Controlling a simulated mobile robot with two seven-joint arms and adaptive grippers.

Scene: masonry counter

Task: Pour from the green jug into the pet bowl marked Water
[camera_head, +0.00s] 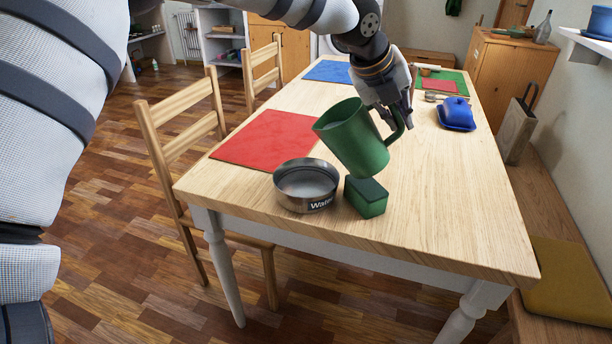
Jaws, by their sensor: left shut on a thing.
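The green jug (355,140) is held in the air, tilted with its mouth toward the upper left, above the wooden table. My left gripper (397,122) is shut on the jug's handle at its right side. The metal pet bowl marked Water (290,194) stands on the table near its front left corner, below and to the left of the jug. No stream shows between jug and bowl. My right gripper is not in view.
A green block (366,197) stands just right of the bowl, below the jug. A red mat (262,140) lies behind the bowl. A blue covered dish (456,113) stands at the table's right edge. The table's front right (450,210) is clear.

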